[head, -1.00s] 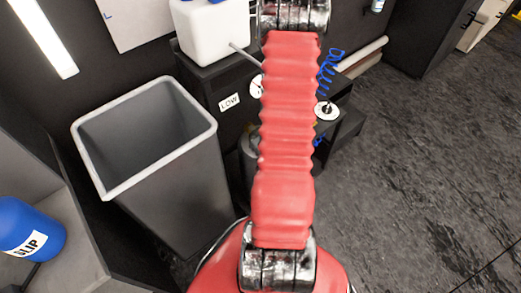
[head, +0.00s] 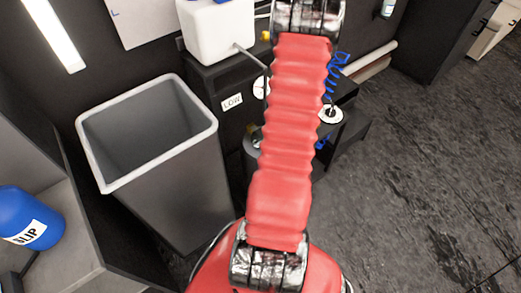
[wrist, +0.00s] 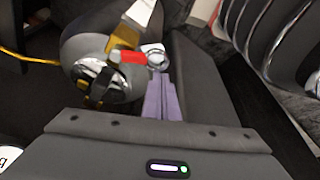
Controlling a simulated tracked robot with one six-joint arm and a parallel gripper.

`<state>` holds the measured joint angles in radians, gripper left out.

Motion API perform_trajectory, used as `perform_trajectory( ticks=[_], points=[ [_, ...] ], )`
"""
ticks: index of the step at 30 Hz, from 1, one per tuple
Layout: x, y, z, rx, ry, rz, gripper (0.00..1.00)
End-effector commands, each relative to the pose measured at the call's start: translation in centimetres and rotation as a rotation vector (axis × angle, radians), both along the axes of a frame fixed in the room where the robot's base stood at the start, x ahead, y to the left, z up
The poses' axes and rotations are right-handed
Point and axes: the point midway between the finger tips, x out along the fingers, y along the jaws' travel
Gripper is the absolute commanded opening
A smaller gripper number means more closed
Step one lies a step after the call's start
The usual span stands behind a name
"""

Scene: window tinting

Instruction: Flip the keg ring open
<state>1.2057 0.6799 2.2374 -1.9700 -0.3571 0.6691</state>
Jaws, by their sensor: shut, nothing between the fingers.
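In the wrist view a rounded grey metal keg (wrist: 85,48) stands at the upper left, with brass fittings and a short red part on top. A small silvery ring (wrist: 158,58) shows at its right side, just beyond my fingertips. My gripper (wrist: 161,78) has purple fingers, shut together and empty, pointing at the ring. I cannot tell whether the fingertips touch the ring or how far it is flipped. In the head view the keg (head: 252,148) is mostly hidden behind my red arm, and my gripper is out of sight.
A grey bin (head: 170,190) stands left of my arm. A black stand (head: 215,95) bears a white container (head: 215,35). Blue coiled hose (head: 341,68) hangs behind the arm. A blue bottle (head: 28,222) sits at lower left. The dark floor at right is clear.

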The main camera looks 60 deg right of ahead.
Motion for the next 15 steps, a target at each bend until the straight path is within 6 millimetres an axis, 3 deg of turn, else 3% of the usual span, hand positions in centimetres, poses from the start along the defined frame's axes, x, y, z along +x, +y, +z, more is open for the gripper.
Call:
perform_trajectory(
  ticks=[8, 15],
  points=[
    [-1.6, 0.1, 0.0, 0.000, 0.001, 0.194, 0.00],
    [-3.1, 0.0, 0.0, 0.000, 0.001, 0.194, 0.00]
  ],
)
